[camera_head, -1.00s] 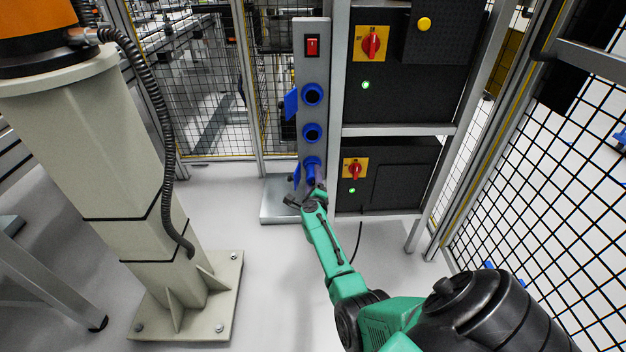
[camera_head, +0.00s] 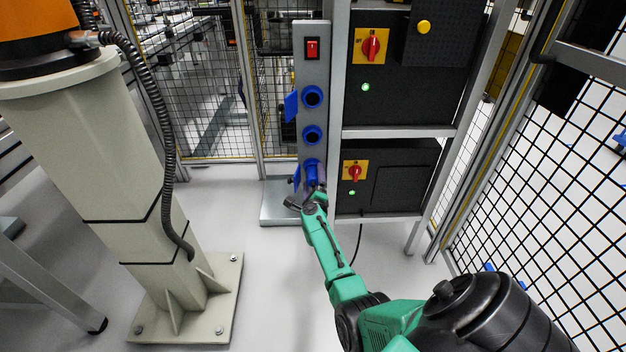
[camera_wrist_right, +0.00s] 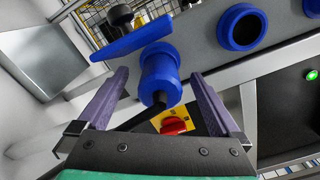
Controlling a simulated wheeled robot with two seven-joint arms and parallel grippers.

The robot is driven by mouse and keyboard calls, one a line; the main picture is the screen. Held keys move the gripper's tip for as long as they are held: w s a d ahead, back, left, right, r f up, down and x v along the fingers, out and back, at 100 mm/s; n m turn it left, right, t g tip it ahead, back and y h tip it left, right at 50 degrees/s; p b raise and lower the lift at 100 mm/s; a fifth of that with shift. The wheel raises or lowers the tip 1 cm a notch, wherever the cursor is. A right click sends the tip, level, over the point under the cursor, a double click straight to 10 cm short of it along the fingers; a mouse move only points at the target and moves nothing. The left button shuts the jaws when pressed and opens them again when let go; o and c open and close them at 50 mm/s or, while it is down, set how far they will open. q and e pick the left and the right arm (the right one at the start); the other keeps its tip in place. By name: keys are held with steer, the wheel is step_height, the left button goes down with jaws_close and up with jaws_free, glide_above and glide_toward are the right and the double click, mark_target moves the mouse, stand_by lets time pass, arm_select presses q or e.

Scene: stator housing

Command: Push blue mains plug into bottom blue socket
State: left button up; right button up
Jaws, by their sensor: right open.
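The blue mains plug (camera_wrist_right: 158,82) sits at the bottom blue socket (camera_head: 309,165) of the grey post, in line with it. A dark cable comes out of its near end. How deep the plug sits cannot be told. My right gripper (camera_head: 316,187) is in front of the bottom socket. In the right wrist view my right gripper (camera_wrist_right: 158,88) is open, with one finger on each side of the plug and a visible gap to both. In the head view the gripper partly hides the plug. My left gripper is not in view.
Two more blue sockets (camera_head: 312,97) (camera_head: 312,134) and a red switch (camera_head: 312,48) are above on the post (camera_head: 326,70). Black cabinets with red knobs (camera_head: 355,173) stand close to the right. A beige robot pedestal (camera_head: 130,180) is at left, and mesh fencing at right.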

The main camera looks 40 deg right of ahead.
stand_by(0.3)
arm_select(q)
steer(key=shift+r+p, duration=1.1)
arm_select(e)
steer(key=shift+v, duration=2.15)
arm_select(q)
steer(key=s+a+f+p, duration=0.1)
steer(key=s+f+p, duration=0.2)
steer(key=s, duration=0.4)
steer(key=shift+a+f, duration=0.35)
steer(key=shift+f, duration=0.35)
arm_select(e)
steer(key=v, duration=1.4)
steer(key=shift+s+a, duration=0.25)
steer(key=shift+s, duration=0.05)
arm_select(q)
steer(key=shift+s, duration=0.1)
